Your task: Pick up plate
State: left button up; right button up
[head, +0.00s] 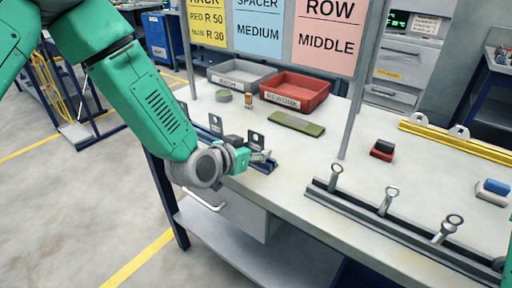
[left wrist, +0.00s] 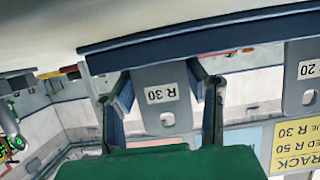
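In the head view my left gripper (head: 265,157) is low at the rack's front end, by an upright dark plate (head: 256,141). Another plate (head: 216,125) stands farther left in the rack. A second plate (left wrist: 303,85) shows in the left wrist view. My right gripper is out of view.
Behind the rack are a grey tray (head: 242,84), a red REWORK tray (head: 323,89) and a green flat block (head: 297,124). A metal post (head: 358,105) rises from the table. A dark rail with several ring-topped pins (head: 385,221) lies right.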

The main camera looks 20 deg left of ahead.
pick_arm(q)
jog(key=shift+c, duration=0.8)
jog(key=shift+d, duration=0.2)
jog(key=shift+d+r, duration=0.15)
jog(key=shift+r, duration=0.3)
jog(key=r, duration=0.4)
jog(key=r+p, duration=0.1)
jog(key=r, duration=0.3)
jog(key=shift+a, duration=0.2)
jog(key=shift+r, duration=0.6)
